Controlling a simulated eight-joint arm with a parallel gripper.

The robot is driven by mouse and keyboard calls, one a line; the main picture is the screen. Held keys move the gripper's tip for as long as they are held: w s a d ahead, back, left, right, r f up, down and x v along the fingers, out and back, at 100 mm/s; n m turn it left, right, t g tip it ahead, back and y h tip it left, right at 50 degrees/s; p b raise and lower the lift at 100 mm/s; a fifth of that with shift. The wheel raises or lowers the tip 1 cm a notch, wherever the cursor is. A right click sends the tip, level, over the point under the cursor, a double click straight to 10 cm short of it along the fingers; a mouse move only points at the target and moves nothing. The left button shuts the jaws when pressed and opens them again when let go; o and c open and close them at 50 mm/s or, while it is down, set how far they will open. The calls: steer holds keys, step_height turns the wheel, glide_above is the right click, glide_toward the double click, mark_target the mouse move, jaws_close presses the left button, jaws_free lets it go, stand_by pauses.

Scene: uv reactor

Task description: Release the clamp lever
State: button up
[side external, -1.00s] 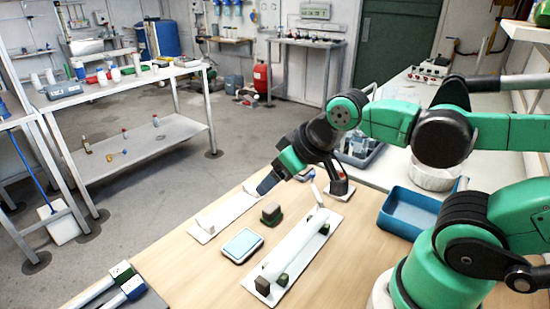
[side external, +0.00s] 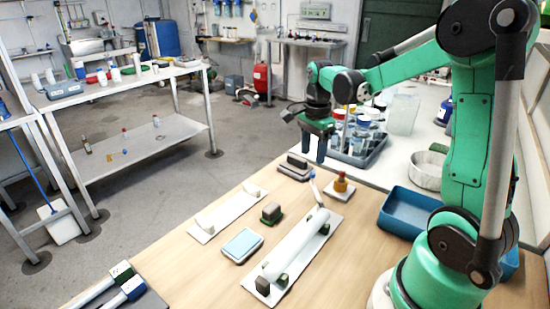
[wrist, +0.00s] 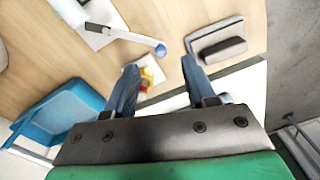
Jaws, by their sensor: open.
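The clamp lever (side external: 315,190) is a white arm with a blue ball knob at the far end of the white reactor tube (side external: 297,246). It stands up, slightly tilted, in the side view. In the wrist view the lever (wrist: 128,35) runs rightward to its blue knob, just ahead of the fingers. My gripper (side external: 321,148) points down above and beyond the lever. In the wrist view my gripper (wrist: 160,68) is open, with nothing between its fingertips and a gap to the knob. The lever's pivot is too small to read clearly.
A yellow-and-red knob (side external: 341,184) on a white plate stands right of the lever. A dark grey block (side external: 295,167) lies behind it. A blue tray (side external: 405,213) is to the right.

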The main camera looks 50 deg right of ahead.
mark_target(313, 172)
steer(key=shift+d+f+m, duration=0.3)
steer(key=shift+d+m, duration=0.05)
steer(key=shift+m, duration=0.05)
steer(key=shift+f, duration=2.75)
steer(key=shift+c, duration=0.2)
jaws_close()
